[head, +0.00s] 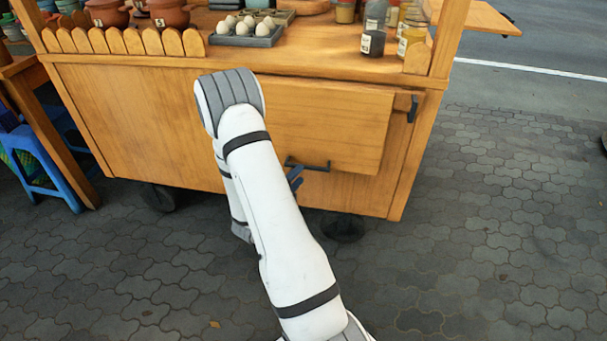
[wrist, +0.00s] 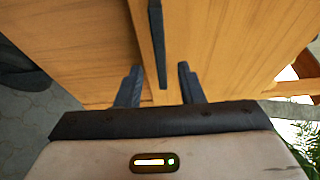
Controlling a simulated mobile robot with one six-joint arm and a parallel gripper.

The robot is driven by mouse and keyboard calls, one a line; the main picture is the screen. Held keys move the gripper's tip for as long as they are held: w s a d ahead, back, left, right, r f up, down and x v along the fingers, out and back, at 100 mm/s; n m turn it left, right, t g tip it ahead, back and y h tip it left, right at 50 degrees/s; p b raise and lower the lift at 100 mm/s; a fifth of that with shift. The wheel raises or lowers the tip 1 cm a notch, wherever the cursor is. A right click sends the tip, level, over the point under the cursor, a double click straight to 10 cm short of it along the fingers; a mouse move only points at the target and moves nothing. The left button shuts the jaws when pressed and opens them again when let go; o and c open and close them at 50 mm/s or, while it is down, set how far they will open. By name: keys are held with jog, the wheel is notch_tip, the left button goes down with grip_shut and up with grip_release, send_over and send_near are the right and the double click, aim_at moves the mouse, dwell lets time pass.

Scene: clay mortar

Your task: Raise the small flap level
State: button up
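The small flap (head: 335,125) is a wooden panel hanging down on the cart's front, standing slightly proud of it. A dark bar handle (head: 308,166) sits at its lower edge. My gripper (head: 296,178) is at this lower edge, mostly hidden behind my white arm in the head view. In the wrist view, my gripper (wrist: 160,70) has its two dark fingers apart. The handle (wrist: 157,45) and the flap's edge run between them, with no clear contact on either side. The flap's face (wrist: 230,45) lies to the right.
The wooden cart (head: 130,110) carries eggs in a tray (head: 245,35), jars (head: 374,30) and clay pots (head: 168,12) on top. A dark bracket (head: 412,108) is right of the flap. A blue stool (head: 45,165) stands left. Paving in front and right is clear.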

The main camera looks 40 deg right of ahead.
aim_at(306, 168)
jog(key=b+x, duration=0.1)
jog(key=x, duration=0.4)
jog(key=shift+w+d, duration=0.1)
jog(key=shift+d, duration=0.25)
jog(key=shift+c, duration=0.5)
grip_shut()
